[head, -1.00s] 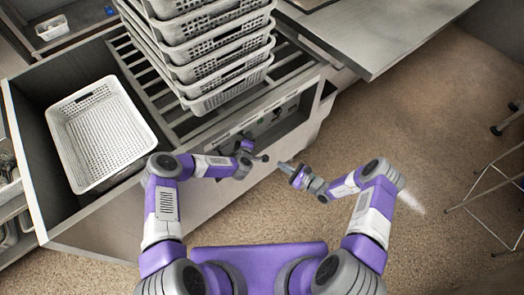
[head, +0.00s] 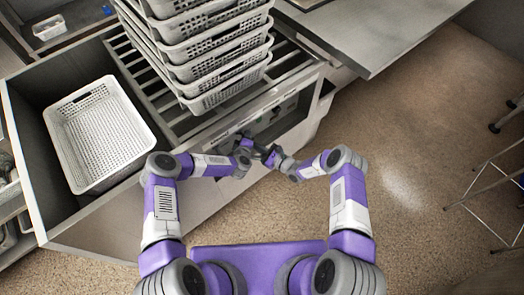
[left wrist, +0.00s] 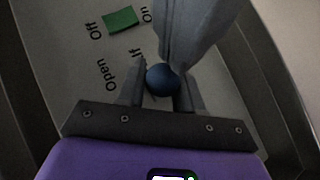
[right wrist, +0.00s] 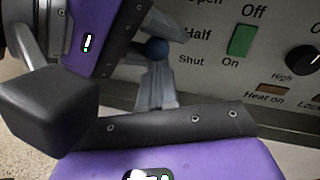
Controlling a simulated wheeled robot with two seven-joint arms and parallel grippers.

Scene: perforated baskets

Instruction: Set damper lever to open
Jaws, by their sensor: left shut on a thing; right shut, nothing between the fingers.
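The damper lever's blue ball knob (left wrist: 163,79) shows between the fingers of my left gripper (left wrist: 160,88) in the left wrist view. That gripper is shut on it. In the right wrist view the knob (right wrist: 157,48) is left of the printed labels Open, Half and Shut, roughly level with Half; its exact setting is hard to tell. The lever's shaft is hidden. My right gripper (right wrist: 155,75) is shut and empty, its fingertips close below the knob in that view; I cannot tell whether they touch it. Its grey fingers also cover part of the left wrist view.
The panel holds a green Off/On switch (right wrist: 242,41) and a black knob (right wrist: 302,59) marked High. Above it, stacked white baskets (head: 215,55) stand on a slatted rack. Another basket (head: 98,135) sits in the bin at left.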

